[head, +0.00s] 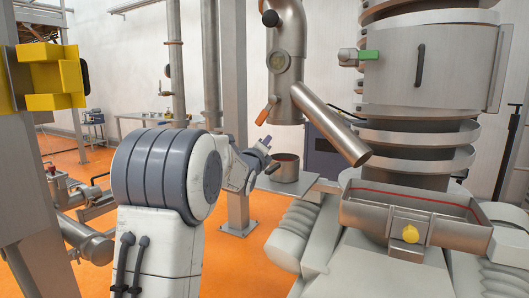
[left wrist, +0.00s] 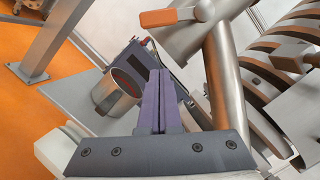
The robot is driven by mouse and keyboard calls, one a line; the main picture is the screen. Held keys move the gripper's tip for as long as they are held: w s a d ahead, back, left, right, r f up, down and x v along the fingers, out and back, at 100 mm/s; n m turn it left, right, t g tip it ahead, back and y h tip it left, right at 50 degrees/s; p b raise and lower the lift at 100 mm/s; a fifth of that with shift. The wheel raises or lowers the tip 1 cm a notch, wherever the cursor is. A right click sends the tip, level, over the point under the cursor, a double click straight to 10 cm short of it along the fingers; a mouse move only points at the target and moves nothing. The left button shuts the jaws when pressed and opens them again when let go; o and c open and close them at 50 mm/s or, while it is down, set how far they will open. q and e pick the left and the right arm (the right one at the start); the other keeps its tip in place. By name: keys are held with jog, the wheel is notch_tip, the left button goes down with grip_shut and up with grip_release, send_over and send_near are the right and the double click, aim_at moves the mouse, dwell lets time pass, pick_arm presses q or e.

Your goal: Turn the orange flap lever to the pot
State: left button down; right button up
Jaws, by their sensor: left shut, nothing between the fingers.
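The orange flap lever (head: 264,117) sticks out down and left from the steel pipe (head: 287,50) where it forks. In the left wrist view the lever (left wrist: 168,17) lies near the top, roughly level, joined to the pipe at its right end. The pot (head: 286,168) is an open steel vessel on a small shelf under the fork. My right gripper is not in view.
The slanted outlet pipe (head: 335,127) runs down right toward a steel trough (head: 420,208). A large spiral conveyor (head: 420,80) stands on the right. A grey post (head: 235,100) rises left of the pot. A yellow fixture (head: 50,78) is at far left.

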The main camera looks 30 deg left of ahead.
pick_arm(q)
jog(key=v, duration=0.2)
jog(key=shift+s+d, duration=0.1)
jog(key=shift+s, duration=0.2)
